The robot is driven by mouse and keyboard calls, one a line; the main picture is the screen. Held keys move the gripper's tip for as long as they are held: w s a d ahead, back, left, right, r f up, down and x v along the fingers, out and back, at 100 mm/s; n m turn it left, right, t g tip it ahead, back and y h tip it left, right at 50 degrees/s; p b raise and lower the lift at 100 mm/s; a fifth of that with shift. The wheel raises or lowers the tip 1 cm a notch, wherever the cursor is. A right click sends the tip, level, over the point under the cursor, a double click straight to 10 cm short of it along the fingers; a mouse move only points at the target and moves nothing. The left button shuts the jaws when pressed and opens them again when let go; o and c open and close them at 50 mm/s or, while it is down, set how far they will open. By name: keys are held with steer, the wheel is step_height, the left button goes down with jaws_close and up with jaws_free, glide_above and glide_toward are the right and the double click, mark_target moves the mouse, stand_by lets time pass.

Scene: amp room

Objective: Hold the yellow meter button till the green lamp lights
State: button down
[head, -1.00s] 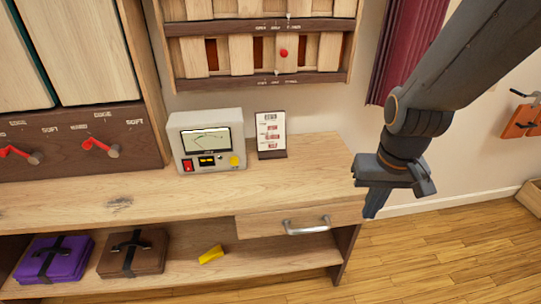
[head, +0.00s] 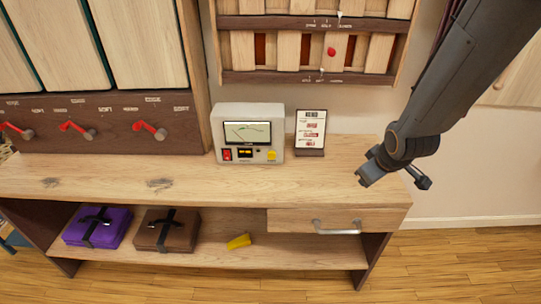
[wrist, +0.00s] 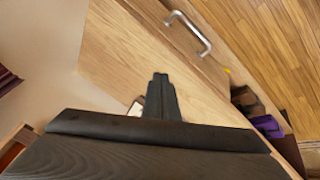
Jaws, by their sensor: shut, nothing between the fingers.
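The grey meter box (head: 220,136) stands upright on the wooden bench, its dial, red switch (head: 227,155) and yellow button (head: 271,155) facing me. The button is at the box's lower right. I cannot make out a lit green lamp on it; a small dark spot sits left of the button. My gripper (head: 364,180) hangs over the bench's right part, to the right of the meter and apart from it. In the wrist view its fingers (wrist: 160,82) are shut together and empty, pointing over the bench top. The meter is not visible there.
A small card stand (head: 310,131) stands just right of the meter, between it and my gripper. The bench top (head: 220,182) in front is clear. A drawer handle (head: 337,228) sticks out at the front. Purple (head: 97,228) and brown (head: 166,231) cases lie on the shelf below.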

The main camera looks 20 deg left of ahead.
mark_target(272, 156)
steer(key=w+a+f+n+t+y+p, duration=0.1)
steer(key=w+a+f+n+y, duration=0.15)
steer(key=a+n, duration=0.4)
steer(key=w+a+f+n+t+y+p, duration=0.1)
steer(key=w+a+f+n+y, duration=0.2)
steer(key=a, duration=0.6)
steer(key=s+a+f+n+y, duration=0.1)
steer(key=a+n, duration=0.1)
steer(key=a, duration=0.2)
steer(key=a+f+n+y, duration=0.1)
steer(key=a+f+n, duration=0.1)
steer(key=a, duration=0.1)
steer(key=s+a+f+n+y, duration=0.1)
steer(key=a+n+y, duration=0.1)
steer(key=a, duration=0.2)
steer(key=shift+s+a+f+p, duration=0.3)
steer(key=shift+s+f+p, duration=0.05)
steer(key=shift+f, duration=0.05)
steer(key=w+b, duration=0.1)
steer(key=w, duration=0.1)
steer(key=w+a+b, duration=0.1)
steer(key=w, duration=0.4)
steer(key=shift+a+b, duration=0.3)
steer(key=shift+b, duration=0.1)
steer(key=shift+w+a+b, duration=0.2)
steer(key=shift+w+b, duration=0.2)
steer(key=shift+w, duration=0.45)
steer(key=shift+w+a+b, duration=0.1)
steer(key=shift+w+b, duration=0.25)
steer(key=shift+w, duration=0.1)
